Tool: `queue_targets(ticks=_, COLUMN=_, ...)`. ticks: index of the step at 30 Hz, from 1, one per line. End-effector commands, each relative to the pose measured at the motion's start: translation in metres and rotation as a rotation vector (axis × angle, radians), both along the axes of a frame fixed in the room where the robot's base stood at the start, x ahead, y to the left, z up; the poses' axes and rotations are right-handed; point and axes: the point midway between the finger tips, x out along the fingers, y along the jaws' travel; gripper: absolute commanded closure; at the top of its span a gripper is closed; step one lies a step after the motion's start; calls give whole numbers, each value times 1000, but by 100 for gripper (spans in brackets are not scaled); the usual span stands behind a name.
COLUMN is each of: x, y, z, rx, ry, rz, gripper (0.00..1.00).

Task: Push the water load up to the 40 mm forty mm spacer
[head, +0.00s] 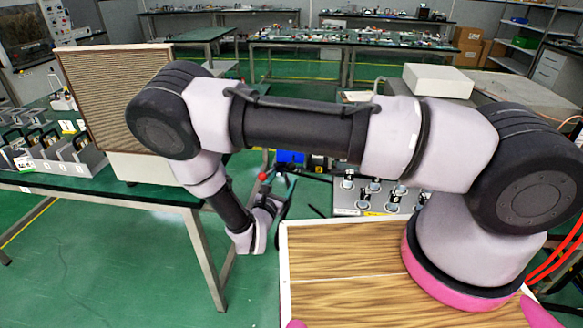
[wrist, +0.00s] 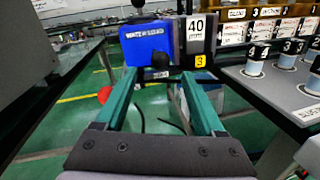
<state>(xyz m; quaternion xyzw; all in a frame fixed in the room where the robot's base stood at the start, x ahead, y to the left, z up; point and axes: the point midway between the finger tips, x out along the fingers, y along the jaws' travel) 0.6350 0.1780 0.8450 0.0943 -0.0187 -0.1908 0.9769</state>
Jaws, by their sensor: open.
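The blue water load (wrist: 148,42), with a white label and a dark knob low on its front, stands ahead of my gripper in the wrist view. The spacer marked 40 (wrist: 196,30), with a yellow 3 tag, is just right of it. A dark narrow strip shows between them; I cannot tell whether they touch. My gripper (wrist: 159,76) is open, its green fingers pointing at the load, with nothing seen held. Whether a fingertip touches the load is unclear. In the head view, a blue block (head: 290,157) shows beyond my gripper (head: 283,190), partly behind my arm.
A grey tray of numbered cylinders (wrist: 285,75) lies close on the right, with a row of labelled boxes (wrist: 255,22) behind it. A red ball (wrist: 104,95) is left of the fingers. A grey box (wrist: 25,50) stands at the far left.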

Motion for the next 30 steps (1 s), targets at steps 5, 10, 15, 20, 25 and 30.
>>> queue_targets(ticks=5, x=34, y=-15, z=0, rx=0, ry=0, rz=-6, gripper=29)
queue_targets(ticks=10, x=60, y=-25, z=0, rx=2, ry=0, rz=-5, gripper=29)
queue_targets(ticks=15, x=74, y=-31, z=0, rx=2, ry=1, rz=-3, gripper=29)
queue_targets(ticks=20, x=77, y=-32, z=0, rx=2, ry=1, rz=-3, gripper=29)
queue_targets(ticks=25, x=77, y=-32, z=0, rx=2, ry=1, rz=-3, gripper=29)
queue_targets(ticks=30, x=77, y=-32, z=0, rx=1, ry=0, rz=-3, gripper=90)
